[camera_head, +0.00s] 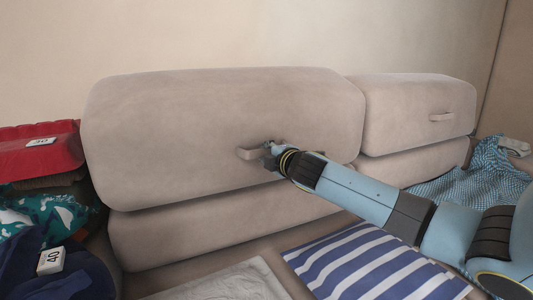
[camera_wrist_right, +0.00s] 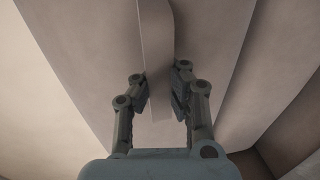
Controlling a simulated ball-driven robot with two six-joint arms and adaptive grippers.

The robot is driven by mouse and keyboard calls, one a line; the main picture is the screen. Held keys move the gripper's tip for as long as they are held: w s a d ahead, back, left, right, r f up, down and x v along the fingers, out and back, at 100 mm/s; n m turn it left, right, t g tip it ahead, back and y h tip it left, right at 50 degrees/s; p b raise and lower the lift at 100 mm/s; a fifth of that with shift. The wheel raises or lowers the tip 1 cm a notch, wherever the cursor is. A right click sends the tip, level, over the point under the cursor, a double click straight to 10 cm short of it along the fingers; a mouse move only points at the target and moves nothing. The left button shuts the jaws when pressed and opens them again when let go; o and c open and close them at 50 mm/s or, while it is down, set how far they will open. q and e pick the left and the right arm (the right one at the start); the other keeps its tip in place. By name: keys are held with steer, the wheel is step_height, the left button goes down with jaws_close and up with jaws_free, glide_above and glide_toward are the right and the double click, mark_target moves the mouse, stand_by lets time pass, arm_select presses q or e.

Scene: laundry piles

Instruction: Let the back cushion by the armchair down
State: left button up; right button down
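A large beige back cushion (camera_head: 210,110) stands upright against the wall at the left of the head view, with a fabric pull strap (camera_head: 251,153) on its front face. My right gripper (camera_head: 272,156) is at the right end of this strap. No armchair shows. My left gripper is out of view.
Beige lower padding (camera_head: 190,235) lies below the cushions. A blue-and-white striped cloth (camera_head: 365,262) and a pale cloth (camera_head: 222,280) lie in front.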

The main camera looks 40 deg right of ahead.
steer(key=shift+s+f, duration=0.1)
steer(key=shift+f, duration=0.1)
steer(key=shift+s+a+f, duration=0.25)
steer(key=shift+s+f, duration=0.1)
steer(key=shift+s, duration=0.4)
steer(key=shift+s+f, duration=0.1)
steer(key=shift+f, duration=0.05)
steer(key=shift+s+a+f+b, duration=0.25)
steer(key=shift+s+f+b, duration=0.1)
steer(key=shift+s+b, duration=0.25)
